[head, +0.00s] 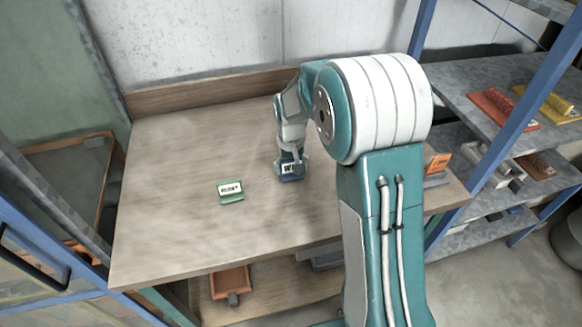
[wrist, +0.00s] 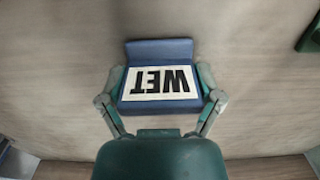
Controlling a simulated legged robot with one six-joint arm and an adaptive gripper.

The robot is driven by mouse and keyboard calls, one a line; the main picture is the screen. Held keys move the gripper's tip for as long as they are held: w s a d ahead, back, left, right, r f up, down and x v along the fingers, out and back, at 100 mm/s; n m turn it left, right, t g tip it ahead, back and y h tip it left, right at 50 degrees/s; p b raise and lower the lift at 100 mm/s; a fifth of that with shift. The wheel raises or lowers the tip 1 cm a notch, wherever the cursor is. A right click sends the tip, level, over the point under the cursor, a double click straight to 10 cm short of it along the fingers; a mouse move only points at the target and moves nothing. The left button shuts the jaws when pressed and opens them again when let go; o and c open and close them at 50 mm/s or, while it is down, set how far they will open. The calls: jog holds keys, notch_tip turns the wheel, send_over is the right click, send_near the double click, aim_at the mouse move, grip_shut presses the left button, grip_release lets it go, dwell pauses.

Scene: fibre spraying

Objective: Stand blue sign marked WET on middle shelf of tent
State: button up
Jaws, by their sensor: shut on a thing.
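The blue sign (head: 291,178) stands on the wooden table in the head view, right of the green sign. In the wrist view the blue sign (wrist: 160,50) shows a white label reading WET, upside down in that picture. My gripper (head: 290,165) reaches down onto it from behind. In the wrist view my gripper (wrist: 161,95) has a finger against each side of the sign and is shut on it. The sign appears to be at the table surface; whether it touches cannot be told. A tent with a middle shelf is not clearly identifiable.
A green sign (head: 231,191) with a white label sits on the wooden table (head: 170,245). An orange sign (head: 438,162) is at the table's right end. A blue-framed structure (head: 40,255) is at left.

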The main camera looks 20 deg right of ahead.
jog(key=shift+a+f, duration=0.1)
jog(key=shift+a, duration=0.4)
jog(key=o, duration=0.9)
jog(key=shift+a+f, duration=0.1)
jog(key=shift+c, duration=0.2)
jog(key=shift+o, duration=0.8)
jog(key=shift+d, duration=0.4)
